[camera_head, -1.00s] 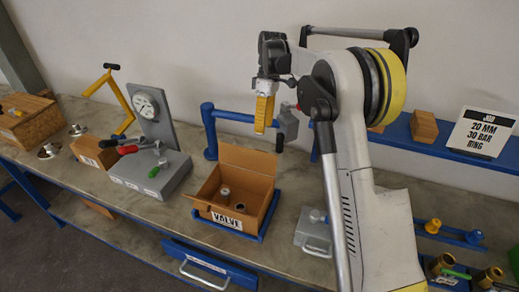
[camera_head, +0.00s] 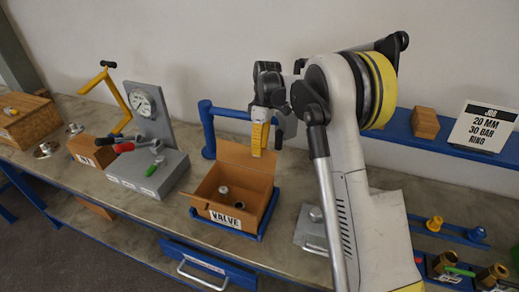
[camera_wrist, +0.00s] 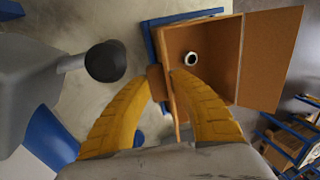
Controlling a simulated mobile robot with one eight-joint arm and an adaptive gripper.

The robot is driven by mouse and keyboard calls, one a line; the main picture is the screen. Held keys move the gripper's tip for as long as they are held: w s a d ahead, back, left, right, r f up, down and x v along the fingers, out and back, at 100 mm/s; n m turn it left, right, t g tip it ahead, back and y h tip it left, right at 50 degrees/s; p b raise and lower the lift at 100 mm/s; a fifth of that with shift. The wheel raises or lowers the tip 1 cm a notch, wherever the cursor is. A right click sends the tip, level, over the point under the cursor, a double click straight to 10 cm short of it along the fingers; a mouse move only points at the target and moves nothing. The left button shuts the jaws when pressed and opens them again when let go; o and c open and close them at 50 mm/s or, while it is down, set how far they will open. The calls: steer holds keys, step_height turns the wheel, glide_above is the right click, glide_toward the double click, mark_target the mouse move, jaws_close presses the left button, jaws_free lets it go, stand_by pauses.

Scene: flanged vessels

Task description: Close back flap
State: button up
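The brown VALVE box (camera_head: 208,208) stands open-topped, with small metal parts inside. Its back flap (camera_head: 248,172) stands up steeply behind the opening. My gripper (camera_head: 260,140) points down at the flap's upper edge, and a yellow finger overlaps that edge in the head view. In the wrist view my gripper (camera_wrist: 166,80) has its yellow fingers spread, with the flap's narrow brown edge (camera_wrist: 155,84) between or just beyond the tips. I cannot tell whether they touch it. The box interior (camera_wrist: 213,65) and a ring-shaped part (camera_wrist: 190,58) show beyond the fingers.
A blue post with a bar (camera_head: 207,130) stands behind the box, close to my gripper. A grey gauge stand (camera_head: 146,112) and a grey block (camera_head: 150,175) with coloured handles are at left. A grey block with a handle (camera_head: 312,222) is right of the box.

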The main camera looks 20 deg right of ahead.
jaws_close()
steer(key=shift+s+a+r, duration=0.1)
steer(key=shift+s, duration=0.05)
stand_by(0.4)
